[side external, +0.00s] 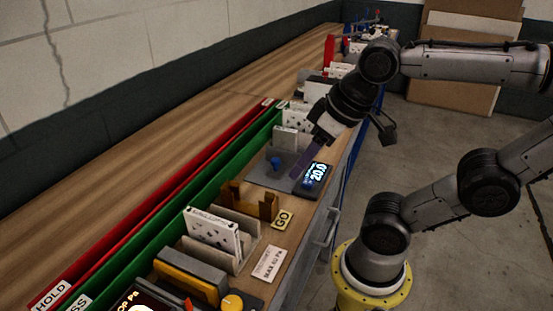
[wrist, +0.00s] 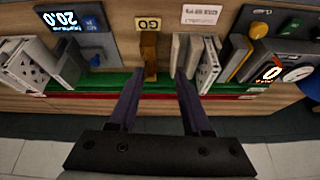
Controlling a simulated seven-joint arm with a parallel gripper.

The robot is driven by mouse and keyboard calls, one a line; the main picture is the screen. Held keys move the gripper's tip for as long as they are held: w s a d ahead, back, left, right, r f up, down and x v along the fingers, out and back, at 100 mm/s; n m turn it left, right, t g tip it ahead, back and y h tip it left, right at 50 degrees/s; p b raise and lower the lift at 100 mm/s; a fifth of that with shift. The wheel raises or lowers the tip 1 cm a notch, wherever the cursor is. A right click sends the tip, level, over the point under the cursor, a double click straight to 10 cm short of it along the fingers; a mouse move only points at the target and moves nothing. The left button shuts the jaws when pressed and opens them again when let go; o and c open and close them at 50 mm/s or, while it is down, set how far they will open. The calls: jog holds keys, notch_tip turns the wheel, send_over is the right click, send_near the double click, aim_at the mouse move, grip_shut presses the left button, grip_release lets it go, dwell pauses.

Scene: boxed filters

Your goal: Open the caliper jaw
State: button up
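The caliper station has a dark display (side external: 317,177) reading 20.0 and a grey base (side external: 262,178) with a blue knob (side external: 276,163). In the wrist view the display (wrist: 66,20) and blue knob (wrist: 95,60) are at the upper left. The gap at the caliper jaw is not clear in either view. My gripper (side external: 299,172) is above the caliper area in the side view, partly covering it. In the wrist view my gripper (wrist: 158,76) is open and empty, its fingers apart on either side of the brown gauge (wrist: 149,55) in the picture; contact cannot be told.
A GO label (side external: 282,219) lies by the brown gauge (side external: 256,200). A white filter (side external: 213,234) stands in a grey holder in front. Green (side external: 165,205) and red (side external: 150,200) channels run along the bench. More filters stand beyond the caliper. The wooden top behind the channels is clear.

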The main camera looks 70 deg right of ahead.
jog(key=shift+o, duration=0.8)
jog(key=w+d+r+m+g, duration=0.1)
jog(key=w+d+r+m, duration=0.1)
jog(key=w+d+r, duration=0.1)
jog(key=w+r, duration=0.1)
jog(key=w, duration=0.1)
jog(key=shift+w+m+h, duration=0.3)
jog(key=shift+w+m, duration=0.05)
jog(key=shift+m, duration=0.05)
jog(key=m+g, duration=0.4)
jog(key=m, duration=0.1)
send_over(275, 159)
notch_tip(275, 159, down, 5)
notch_tip(275, 159, down, 14)
jog(key=shift+s+a+r, duration=0.1)
jog(key=shift+s+r, duration=0.05)
jog(key=shift+r, duration=0.1)
grip_shut()
